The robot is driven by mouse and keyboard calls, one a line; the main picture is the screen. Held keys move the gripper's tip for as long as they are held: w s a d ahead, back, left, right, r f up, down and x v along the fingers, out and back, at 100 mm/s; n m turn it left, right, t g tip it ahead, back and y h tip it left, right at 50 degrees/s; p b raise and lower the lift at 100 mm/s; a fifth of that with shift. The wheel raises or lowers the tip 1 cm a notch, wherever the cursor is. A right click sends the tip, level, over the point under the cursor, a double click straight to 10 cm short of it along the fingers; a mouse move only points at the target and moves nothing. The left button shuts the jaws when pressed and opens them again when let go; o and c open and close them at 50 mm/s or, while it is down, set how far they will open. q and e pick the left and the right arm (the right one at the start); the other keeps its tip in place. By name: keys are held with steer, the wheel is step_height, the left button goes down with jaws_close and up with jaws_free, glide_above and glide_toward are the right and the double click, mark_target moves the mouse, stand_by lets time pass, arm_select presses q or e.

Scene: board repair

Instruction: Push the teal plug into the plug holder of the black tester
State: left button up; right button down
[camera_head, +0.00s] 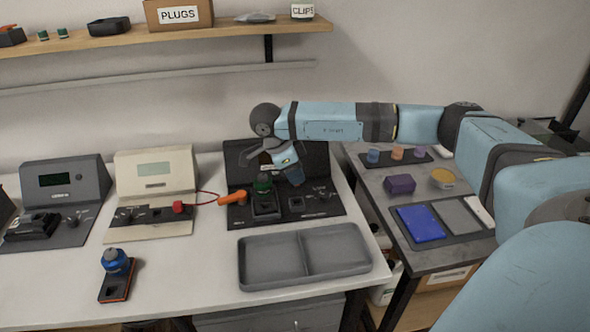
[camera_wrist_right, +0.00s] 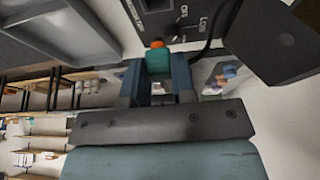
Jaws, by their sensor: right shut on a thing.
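The teal plug (camera_wrist_right: 158,62) is between the fingers of my right gripper (camera_wrist_right: 157,74) in the right wrist view, with an orange tip pointing at the tester's panel. The gripper is shut on it. In the head view my right gripper (camera_head: 291,175) hangs over the right half of the black tester (camera_head: 240,222), where the plug is hard to make out. A square dark socket, apparently the plug holder (camera_wrist_right: 156,5), lies beyond the tip in the wrist view. The tip looks close to the panel but apart from the socket. My left gripper is not in view.
A green-topped part (camera_head: 262,187) sits on the tester's left half, beside an orange probe (camera_head: 233,197) with a red lead to the cream tester (camera_head: 150,222). An empty grey tray (camera_head: 305,285) lies in front. A side table (camera_head: 385,170) holds several small parts.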

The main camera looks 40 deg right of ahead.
mark_target(300, 202)
steer(key=shift+f+b, duration=0.45)
steer(key=shift+f, duration=0.7)
steer(key=shift+f+b, duration=0.3)
steer(key=shift+f, duration=0.3)
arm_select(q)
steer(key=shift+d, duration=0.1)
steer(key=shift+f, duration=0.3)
arm_select(e)
steer(key=shift+f, duration=0.65)
arm_select(q)
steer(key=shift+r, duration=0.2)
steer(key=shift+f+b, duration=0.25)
steer(key=shift+b, duration=0.1)
arm_select(e)
steer(key=shift+f, duration=1.1)
stand_by(1.0)
